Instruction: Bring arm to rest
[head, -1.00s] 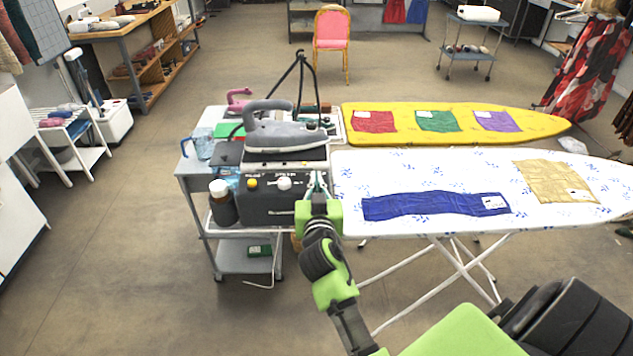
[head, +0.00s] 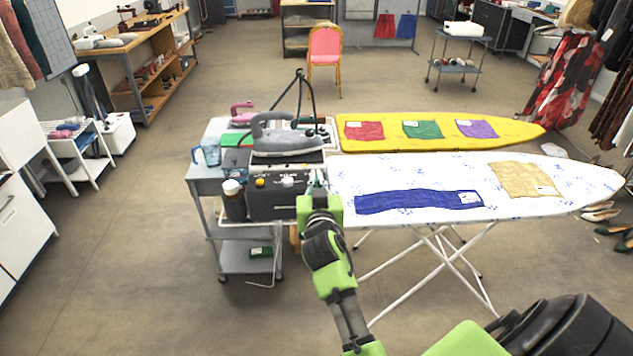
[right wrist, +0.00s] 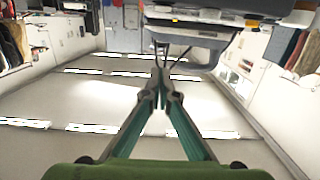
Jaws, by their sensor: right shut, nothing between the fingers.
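My right arm comes up from the bottom of the head view. Its green and black right gripper (head: 318,182) is shut and empty, in front of the right edge of the black steam station (head: 275,204). I cannot tell whether it touches the station. In the right wrist view the two fingers (right wrist: 161,76) meet at their tips with nothing between them. My left gripper is not in view.
A grey iron (head: 288,142) sits on the station, on a grey cart (head: 203,186) with a dark bottle (head: 234,204). A white ironing board (head: 400,174) with blue and tan cloths lies right, a yellow board (head: 395,144) behind. Floor at left is clear.

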